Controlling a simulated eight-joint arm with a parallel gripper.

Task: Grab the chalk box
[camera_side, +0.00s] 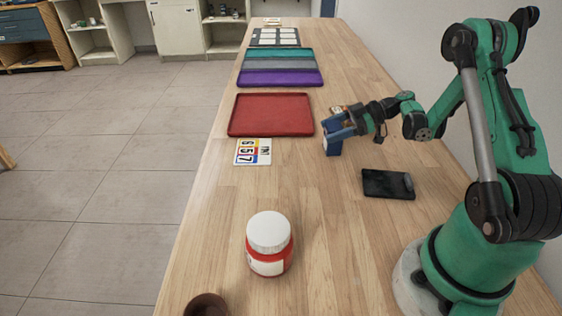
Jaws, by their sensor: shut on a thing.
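My gripper (340,131) reaches left over the wooden table, to the right of the red tray's near corner. It is shut on a small dark blue box (333,147), which I take to be the chalk box. The box stands roughly upright between the fingers, and the fingers hide its upper part. I cannot tell whether its bottom touches the table.
A red tray (271,115) lies left of the gripper, with teal, grey and purple trays (280,78) behind it. A number card (253,152), a black flat device (388,184), a red jar with white lid (269,243) and a brown cup (207,306) are nearer. Mid-table is clear.

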